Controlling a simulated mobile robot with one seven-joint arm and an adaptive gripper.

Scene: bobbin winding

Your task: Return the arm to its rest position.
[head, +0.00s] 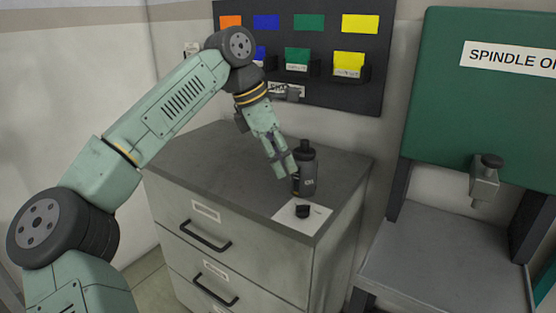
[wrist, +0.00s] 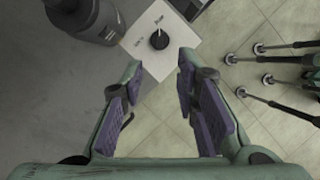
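My gripper (head: 282,165) is at the end of my green arm, which reaches out over the top of a grey drawer cabinet. In the wrist view its two purple-padded fingers (wrist: 160,95) stand apart with nothing between them. In the head view the fingers point down, close to the left of a dark bottle (head: 304,170) on the cabinet. I cannot tell whether they touch it. The bottle also shows at the upper left of the wrist view (wrist: 92,18).
A white card with a black knob (head: 302,211) lies at the front right of the cabinet top (head: 215,165). A dark board (head: 300,87) with coloured bins hangs behind. A green spindle panel (head: 480,110) stands right, above a grey shelf (head: 450,245). The cabinet top's left is clear.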

